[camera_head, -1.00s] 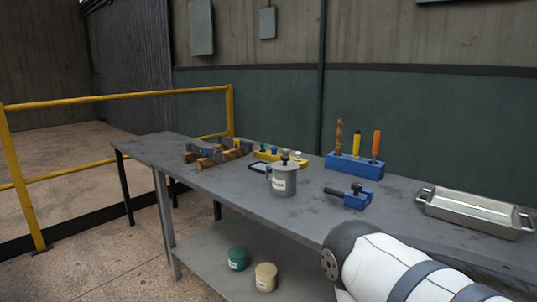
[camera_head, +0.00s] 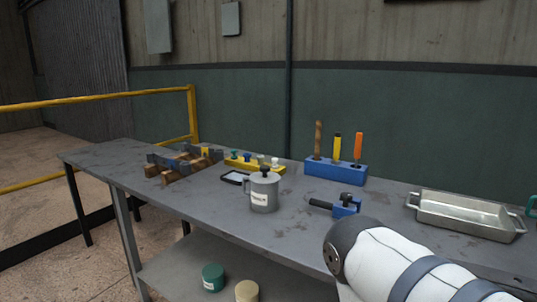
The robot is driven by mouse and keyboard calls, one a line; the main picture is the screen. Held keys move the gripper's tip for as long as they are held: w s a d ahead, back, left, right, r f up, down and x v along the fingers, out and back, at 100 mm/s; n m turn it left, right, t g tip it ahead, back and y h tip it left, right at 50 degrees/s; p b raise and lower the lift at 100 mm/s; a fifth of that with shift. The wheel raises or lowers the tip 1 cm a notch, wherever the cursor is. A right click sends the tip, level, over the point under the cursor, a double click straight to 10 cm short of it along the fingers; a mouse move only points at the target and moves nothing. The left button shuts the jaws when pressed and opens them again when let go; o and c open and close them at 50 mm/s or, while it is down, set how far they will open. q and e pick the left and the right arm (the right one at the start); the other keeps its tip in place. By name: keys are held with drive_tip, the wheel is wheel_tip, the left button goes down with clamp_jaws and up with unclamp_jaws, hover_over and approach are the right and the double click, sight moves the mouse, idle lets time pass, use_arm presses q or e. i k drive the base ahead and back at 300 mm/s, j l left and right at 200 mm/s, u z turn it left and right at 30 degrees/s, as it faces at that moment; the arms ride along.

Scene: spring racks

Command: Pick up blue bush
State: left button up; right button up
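A yellow rack (camera_head: 268,170) stands on the grey table, behind and left of the grey canister, and holds a row of several small coloured pieces. One of them, a small blue piece (camera_head: 247,157), is second from the left and looks like the blue bush, but it is too small to be sure. A dark teal piece (camera_head: 234,155) is left of it, and paler pieces are right of it. Neither of my grippers is in view. Only a white link of my arm shows at the lower right, well away from the rack.
The grey canister (camera_head: 264,194) stands in front of the rack, with a black-framed tray (camera_head: 234,178) beside it.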

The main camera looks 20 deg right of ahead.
sight(247, 157)
drive_tip(key=i+j+z, duration=0.5)
drive_tip(key=i, duration=0.15)
drive_tip(key=i+j+z, duration=0.45)
drive_tip(key=i+j, duration=0.15)
